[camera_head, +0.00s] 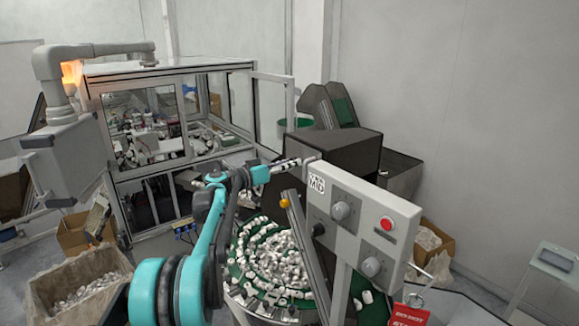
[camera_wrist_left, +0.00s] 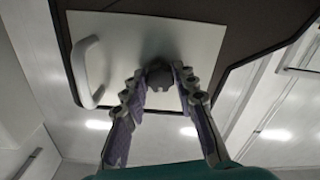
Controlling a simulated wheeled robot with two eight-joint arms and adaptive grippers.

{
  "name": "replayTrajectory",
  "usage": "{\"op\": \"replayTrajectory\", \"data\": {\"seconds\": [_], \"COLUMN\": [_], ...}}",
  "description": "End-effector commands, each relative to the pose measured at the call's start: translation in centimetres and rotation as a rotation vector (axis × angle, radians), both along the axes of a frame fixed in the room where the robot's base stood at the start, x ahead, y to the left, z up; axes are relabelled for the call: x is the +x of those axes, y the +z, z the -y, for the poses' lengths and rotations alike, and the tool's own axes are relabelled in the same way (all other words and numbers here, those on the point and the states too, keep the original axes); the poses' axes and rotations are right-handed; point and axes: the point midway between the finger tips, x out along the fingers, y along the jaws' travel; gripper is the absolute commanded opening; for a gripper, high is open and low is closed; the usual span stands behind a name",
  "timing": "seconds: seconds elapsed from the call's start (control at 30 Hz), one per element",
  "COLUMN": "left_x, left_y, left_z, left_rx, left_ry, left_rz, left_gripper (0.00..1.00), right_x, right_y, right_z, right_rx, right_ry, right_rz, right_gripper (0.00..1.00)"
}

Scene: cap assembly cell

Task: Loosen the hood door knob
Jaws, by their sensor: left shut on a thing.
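The hood door knob (camera_wrist_left: 160,76) is a small dark lobed knob on a light flat door panel (camera_wrist_left: 125,38) in the left wrist view. My left gripper (camera_wrist_left: 159,80) has its two fingertips on either side of the knob and is shut on it. In the head view my left gripper (camera_head: 302,163) reaches to the left side of the dark hood (camera_head: 350,150), behind the control panel's top left corner. The knob itself cannot be made out there. A pale curved handle (camera_wrist_left: 88,72) sits left of the knob on the door. My right gripper is not in view.
A grey control panel (camera_head: 362,215) with dials and a red button stands close right of my left arm. A green bowl (camera_head: 247,290) full of white caps lies below it. A glass-sided machine frame (camera_head: 185,68) stands on the left.

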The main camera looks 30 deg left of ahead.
Motion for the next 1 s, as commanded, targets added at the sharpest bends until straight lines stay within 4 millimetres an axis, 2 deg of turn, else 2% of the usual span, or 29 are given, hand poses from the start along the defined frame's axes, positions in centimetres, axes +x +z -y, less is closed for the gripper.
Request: {"op": "replayTrajectory", "data": {"seconds": [0.4,1.0], "left_x": [0.0,0.0], "left_y": [-0.1,0.0], "left_z": [-0.1,-0.1], "left_rx": [-0.342,-0.868], "left_ry": [0.002,0.003], "left_rz": [-0.139,-0.357], "left_gripper": [0.00,0.00], "right_x": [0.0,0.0], "right_y": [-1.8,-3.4], "right_z": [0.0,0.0], "right_rx": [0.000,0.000], "right_ry": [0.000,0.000], "right_rz": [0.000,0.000], "right_gripper": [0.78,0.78]}}
